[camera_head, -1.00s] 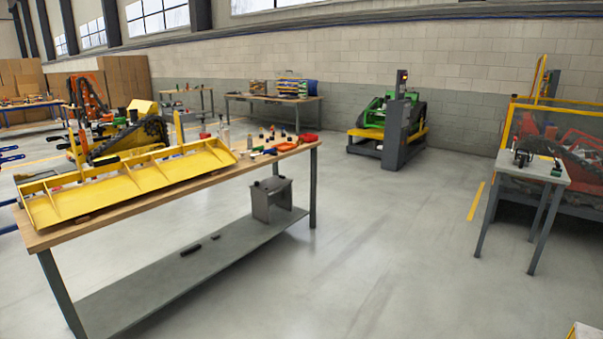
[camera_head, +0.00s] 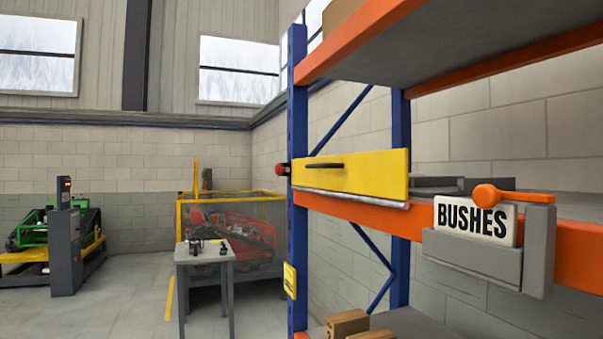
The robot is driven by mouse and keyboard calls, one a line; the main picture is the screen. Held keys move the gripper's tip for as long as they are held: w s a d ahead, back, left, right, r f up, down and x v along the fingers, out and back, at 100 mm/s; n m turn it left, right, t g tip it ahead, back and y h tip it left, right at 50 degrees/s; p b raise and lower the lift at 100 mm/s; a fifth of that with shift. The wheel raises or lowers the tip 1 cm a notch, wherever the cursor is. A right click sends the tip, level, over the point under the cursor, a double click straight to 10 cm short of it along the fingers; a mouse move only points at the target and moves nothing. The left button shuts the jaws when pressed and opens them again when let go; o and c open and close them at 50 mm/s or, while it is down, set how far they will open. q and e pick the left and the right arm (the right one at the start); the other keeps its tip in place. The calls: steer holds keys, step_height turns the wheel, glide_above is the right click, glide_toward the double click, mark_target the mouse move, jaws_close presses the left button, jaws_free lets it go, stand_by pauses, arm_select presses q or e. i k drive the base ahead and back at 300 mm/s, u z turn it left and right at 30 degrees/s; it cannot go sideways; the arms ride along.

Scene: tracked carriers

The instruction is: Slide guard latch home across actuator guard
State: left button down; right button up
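Neither of my grippers is in view. No part is marked as the actuator guard or the guard latch, and I cannot tell for certain which they are. A yellow panel (camera_head: 375,173) with a dark bar handle (camera_head: 323,165) stands at the front of the rack's middle shelf. A red knob (camera_head: 282,169) shows at the left by the blue upright. Dark grey flat parts (camera_head: 460,185) lie on the shelf to the right of the panel. An orange-handled piece (camera_head: 512,196) sits above a grey holder (camera_head: 475,256) with a white "BUSHES" sign (camera_head: 472,221).
The rack's blue upright (camera_head: 298,220) and orange beam (camera_head: 572,246) stand close on the right. Boxes (camera_head: 347,323) sit on the lower shelf. A small grey table (camera_head: 205,251) stands before a yellow-framed enclosure (camera_head: 232,198). Floor (camera_head: 125,295) is clear at left.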

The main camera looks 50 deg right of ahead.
mark_target(278, 170)
steer(key=z, duration=1)
steer(key=i, duration=0.55)
steer(key=u, duration=0.55)
steer(key=i, duration=1.1)
steer(key=z, duration=0.75)
